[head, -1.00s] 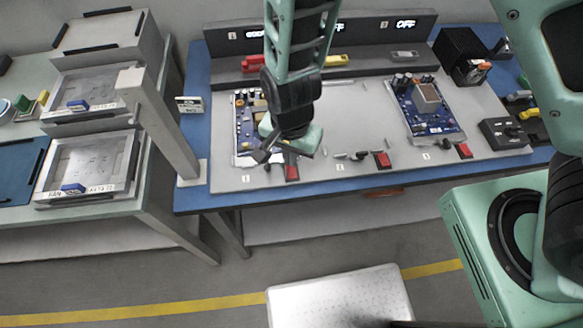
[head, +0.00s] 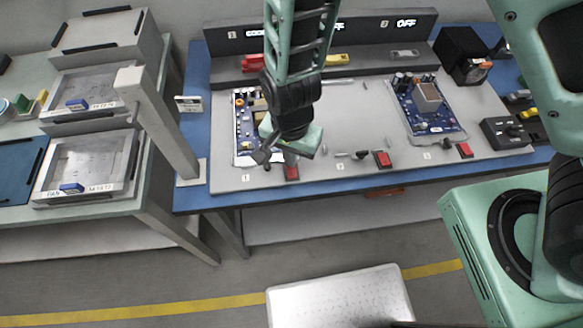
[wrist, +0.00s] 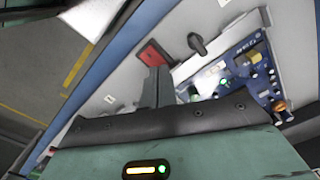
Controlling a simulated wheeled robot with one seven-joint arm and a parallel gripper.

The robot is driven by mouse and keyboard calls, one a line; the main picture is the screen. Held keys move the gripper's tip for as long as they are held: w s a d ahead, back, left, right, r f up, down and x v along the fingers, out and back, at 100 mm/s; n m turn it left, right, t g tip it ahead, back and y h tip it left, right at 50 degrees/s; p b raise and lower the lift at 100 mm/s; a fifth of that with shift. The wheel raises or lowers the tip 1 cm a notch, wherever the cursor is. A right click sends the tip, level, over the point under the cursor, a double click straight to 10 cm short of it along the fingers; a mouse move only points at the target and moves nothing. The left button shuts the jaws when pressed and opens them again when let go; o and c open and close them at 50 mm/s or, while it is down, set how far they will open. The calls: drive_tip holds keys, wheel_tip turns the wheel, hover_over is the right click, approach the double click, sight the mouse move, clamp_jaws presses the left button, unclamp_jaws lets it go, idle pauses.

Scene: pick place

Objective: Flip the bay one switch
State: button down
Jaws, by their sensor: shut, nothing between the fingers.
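The bay one switch is a red rocker (head: 292,173) at the front edge of the grey board, beside the label 1. In the wrist view the red switch (wrist: 154,54) lies just beyond my fingertips. My gripper (head: 290,158) is shut and empty, pointing down at the switch from just behind it. The grey fingers (wrist: 158,76) overlap the switch's near edge in the wrist view; I cannot tell whether they touch it. The fingers partly hide the switch, and its position is unclear. The bay one display (head: 254,33) is lit but partly covered by my arm.
A black knob (wrist: 197,43) stands beside the switch. A blue circuit board (wrist: 245,68) lies close by. Red switches of other bays (head: 383,159) (head: 465,150) line the front edge. A grey post (head: 158,122) stands left.

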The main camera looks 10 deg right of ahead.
drive_tip(key=shift+f+b, duration=0.35)
drive_tip(key=shift+f, duration=0.25)
drive_tip(key=shift+r, duration=0.15)
wheel_tip(320, 180, up, 7)
drive_tip(key=p, duration=0.7)
idle(0.6)
drive_tip(key=s+r+n+g+y, duration=0.1)
drive_tip(key=s+r+n, duration=0.2)
drive_tip(key=r, duration=0.4)
drive_tip(key=s+r+n+y, duration=0.1)
drive_tip(key=s+r+n, duration=0.1)
drive_tip(key=r+n, duration=0.35)
drive_tip(key=s+d+r+n+t+h, duration=0.1)
drive_tip(key=s+d+r+n, duration=0.4)
drive_tip(key=d+r, duration=0.3)
wheel_tip(320, 180, up, 2)
drive_tip(key=shift+s+r+n, duration=0.15)
drive_tip(key=shift+s+n, duration=0.2)
drive_tip(key=shift+s, duration=0.3)
idle(0.5)
